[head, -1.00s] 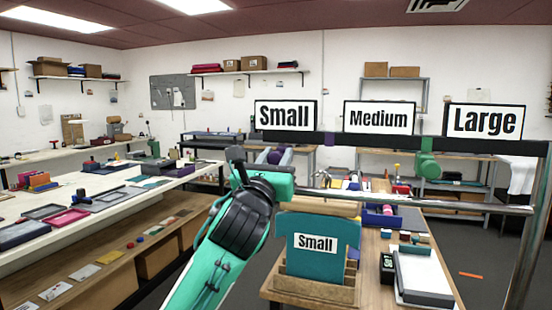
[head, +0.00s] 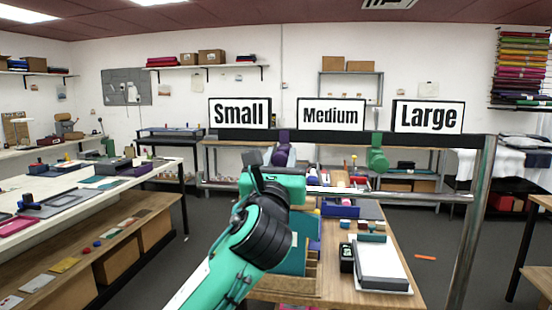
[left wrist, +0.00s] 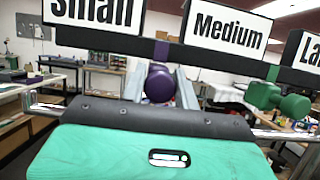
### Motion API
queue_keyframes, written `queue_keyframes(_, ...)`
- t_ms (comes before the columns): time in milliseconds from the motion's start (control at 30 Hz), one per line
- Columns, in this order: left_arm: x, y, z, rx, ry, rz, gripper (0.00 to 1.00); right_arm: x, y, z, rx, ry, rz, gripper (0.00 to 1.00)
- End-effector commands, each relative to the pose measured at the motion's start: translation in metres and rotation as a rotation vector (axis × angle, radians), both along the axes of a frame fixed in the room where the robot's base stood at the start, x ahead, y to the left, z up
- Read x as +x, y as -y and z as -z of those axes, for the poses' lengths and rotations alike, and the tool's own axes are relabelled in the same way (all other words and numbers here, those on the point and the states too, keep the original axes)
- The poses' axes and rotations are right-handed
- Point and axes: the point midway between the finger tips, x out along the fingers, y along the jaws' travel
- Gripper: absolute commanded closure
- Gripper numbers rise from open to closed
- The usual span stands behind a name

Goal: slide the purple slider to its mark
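The purple slider (head: 283,155) hangs on the dark rail (head: 240,136), directly below the purple mark (head: 284,136) between the Small and Medium signs. In the left wrist view the slider's round purple knob (left wrist: 159,84) sits between the two grey fingers of my left gripper (left wrist: 160,92), with the purple mark (left wrist: 162,50) just above it. The fingers lie close against the knob on both sides and look shut on it; fingertip contact is partly hidden. My left forearm comes up from below in the head view. My right gripper is not in view.
A green slider (head: 377,158) hangs farther right on the rail, near the Medium sign (head: 330,115). A metal bar (head: 420,194) runs below the rail to a post (head: 472,225). A wooden table (head: 395,235) holding boxes is below. A white worktable (head: 90,200) stands left.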

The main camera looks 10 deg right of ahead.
Motion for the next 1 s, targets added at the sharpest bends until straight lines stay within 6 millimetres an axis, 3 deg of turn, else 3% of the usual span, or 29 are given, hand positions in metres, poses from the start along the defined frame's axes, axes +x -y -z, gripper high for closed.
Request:
queue_keyframes(33, 0.000, 0.000, 0.001, 0.000, -0.001, 0.000, 0.60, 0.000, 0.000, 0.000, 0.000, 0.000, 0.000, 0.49)
queue_keyframes(100, 0.000, 0.000, 0.001, 0.000, -0.001, 0.000, 0.50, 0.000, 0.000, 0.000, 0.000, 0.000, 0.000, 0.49)
queue_keyframes(467, -0.004, -0.002, 0.003, 0.000, -0.001, 0.000, 0.50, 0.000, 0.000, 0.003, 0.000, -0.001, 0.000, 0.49)
queue_keyframes(633, -0.025, -0.009, 0.015, 0.000, 0.001, 0.001, 0.50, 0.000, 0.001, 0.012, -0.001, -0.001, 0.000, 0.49)
queue_keyframes(1000, -0.096, -0.032, 0.045, -0.001, 0.000, 0.001, 0.50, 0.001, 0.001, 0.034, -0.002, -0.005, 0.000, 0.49)
